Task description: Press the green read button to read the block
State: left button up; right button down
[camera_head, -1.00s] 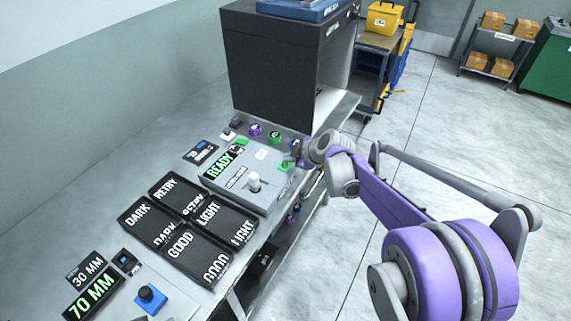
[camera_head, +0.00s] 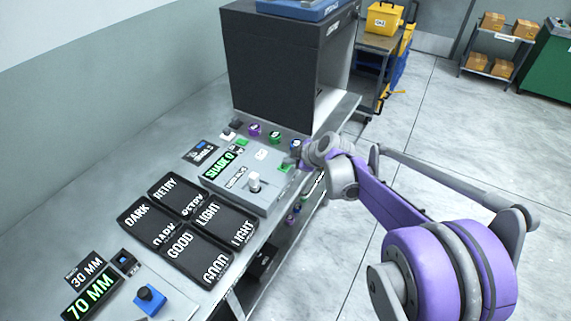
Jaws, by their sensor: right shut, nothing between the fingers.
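The grey reader box (camera_head: 245,190) stands on the workbench. Its small display (camera_head: 221,164) shows green text that looks like "SHADE 0". A green button (camera_head: 285,167) sits at the box's right edge, partly hidden by my right gripper. My right gripper (camera_head: 292,162) is shut and empty, its tips at or just above this button; I cannot tell whether they touch. A white knob (camera_head: 254,181) stands on the box's front part. A block cannot be made out clearly. My left gripper is not in view.
Black trays labelled DARK, RETRY, LIGHT and GOOD (camera_head: 165,264) lie in front of the box. A large dark cabinet (camera_head: 275,75) stands behind.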

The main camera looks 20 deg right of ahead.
aim_at(289, 166)
dwell(0.3)
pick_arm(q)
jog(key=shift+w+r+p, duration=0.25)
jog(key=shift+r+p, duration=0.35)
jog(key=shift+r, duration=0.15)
pick_arm(e)
jog(key=shift+r, duration=0.85)
jog(key=shift+r, duration=0.15)
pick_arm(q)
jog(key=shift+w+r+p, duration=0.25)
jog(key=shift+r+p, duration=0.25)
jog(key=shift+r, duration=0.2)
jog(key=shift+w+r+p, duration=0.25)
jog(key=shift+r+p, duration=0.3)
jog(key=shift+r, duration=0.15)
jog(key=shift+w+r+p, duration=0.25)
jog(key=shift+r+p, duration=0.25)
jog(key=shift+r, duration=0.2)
pick_arm(e)
jog(key=shift+w+r, duration=0.1)
jog(key=shift+r, duration=2.35)
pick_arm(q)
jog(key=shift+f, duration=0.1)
pick_arm(e)
jog(key=shift+f, duration=0.1)
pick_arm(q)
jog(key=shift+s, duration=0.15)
